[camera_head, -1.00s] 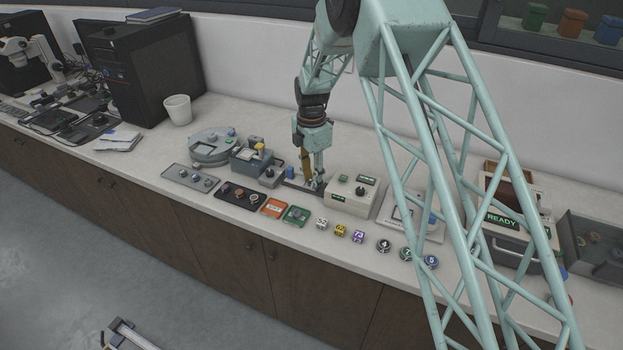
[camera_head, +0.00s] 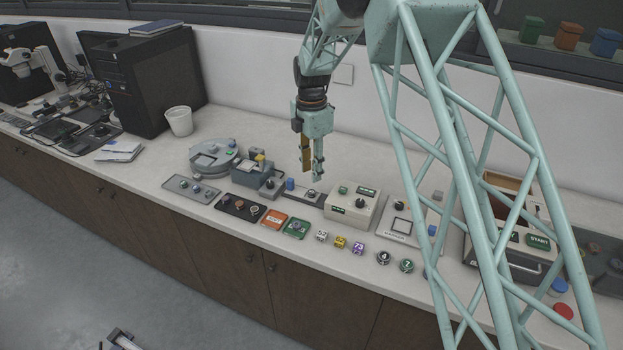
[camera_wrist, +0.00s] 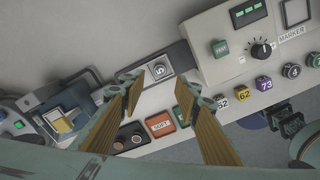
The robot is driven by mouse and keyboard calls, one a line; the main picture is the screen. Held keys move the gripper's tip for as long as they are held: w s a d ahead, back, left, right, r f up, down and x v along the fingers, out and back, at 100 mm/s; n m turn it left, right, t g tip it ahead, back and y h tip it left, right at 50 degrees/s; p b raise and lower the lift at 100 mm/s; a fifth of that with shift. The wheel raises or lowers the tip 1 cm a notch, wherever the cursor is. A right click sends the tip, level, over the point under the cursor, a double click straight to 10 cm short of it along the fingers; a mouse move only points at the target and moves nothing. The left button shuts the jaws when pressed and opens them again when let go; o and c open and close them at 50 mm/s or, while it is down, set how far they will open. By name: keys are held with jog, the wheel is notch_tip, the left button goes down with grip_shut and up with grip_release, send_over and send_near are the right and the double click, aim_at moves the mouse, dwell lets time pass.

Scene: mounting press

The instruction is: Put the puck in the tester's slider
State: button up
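A small round puck (camera_wrist: 159,71) with a dark digit on its light face sits in a pale square seat on the dark slider (camera_wrist: 177,58), in the wrist view. The puck also shows small in the head view (camera_head: 311,193). The slider (camera_head: 325,199) joins the left side of the cream tester box (camera_head: 352,206), which has a knob and green displays; the box also shows in the wrist view (camera_wrist: 228,50). My gripper (camera_head: 312,178) hangs above the slider, clear of the puck. Its two fingers are apart and empty in the wrist view (camera_wrist: 160,88).
An orange tray (camera_head: 274,219), a green tray (camera_head: 295,228) and several numbered cubes and round pieces line the front. A marker plate (camera_head: 398,226) lies to the right of the tester.

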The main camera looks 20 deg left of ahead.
jog(key=shift+r, duration=1.65)
